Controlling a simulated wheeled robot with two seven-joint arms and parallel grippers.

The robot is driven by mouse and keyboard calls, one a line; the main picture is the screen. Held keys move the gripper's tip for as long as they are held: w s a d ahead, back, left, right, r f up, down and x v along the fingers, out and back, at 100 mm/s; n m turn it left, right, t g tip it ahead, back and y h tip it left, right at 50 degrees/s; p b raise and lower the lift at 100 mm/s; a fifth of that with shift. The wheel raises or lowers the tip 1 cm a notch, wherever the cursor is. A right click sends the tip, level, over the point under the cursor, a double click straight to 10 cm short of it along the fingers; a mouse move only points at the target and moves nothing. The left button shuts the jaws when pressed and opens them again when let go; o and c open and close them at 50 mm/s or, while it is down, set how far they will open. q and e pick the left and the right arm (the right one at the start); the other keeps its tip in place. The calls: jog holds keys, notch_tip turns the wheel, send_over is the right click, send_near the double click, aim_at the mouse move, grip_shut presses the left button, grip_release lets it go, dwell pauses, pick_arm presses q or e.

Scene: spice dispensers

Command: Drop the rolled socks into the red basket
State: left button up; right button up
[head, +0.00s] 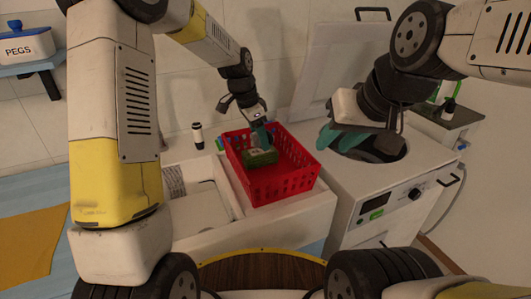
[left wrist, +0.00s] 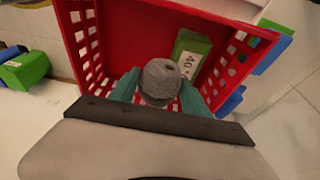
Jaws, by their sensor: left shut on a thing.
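The red basket (head: 290,192) stands on a white surface in the middle of the head view. My left gripper (head: 259,137) points down over the basket's left rear part. In the left wrist view its teal fingers (left wrist: 156,92) are shut on the grey rolled socks (left wrist: 161,80). The socks are over the basket (left wrist: 130,38); how far above its floor I cannot tell. My right gripper (head: 352,142) is over the washing machine's round opening, with its teal fingers apart and nothing seen between them.
A green box (head: 262,158) marked 40 lies in the basket. The white washing machine (head: 345,205) stands right of the basket, its lid (head: 335,60) raised. A dark-topped white bottle (head: 197,137) stands to the left. A PEGS container (head: 25,45) sits on a shelf at far left.

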pick_arm(q)
jog(key=shift+f, duration=0.9)
jog(key=o, duration=1.4)
jog(key=shift+o, duration=0.2)
jog(key=shift+r, duration=0.1)
jog(key=v, duration=0.7)
jog(key=shift+a+r, duration=0.15)
jog(key=shift+r, duration=0.1)
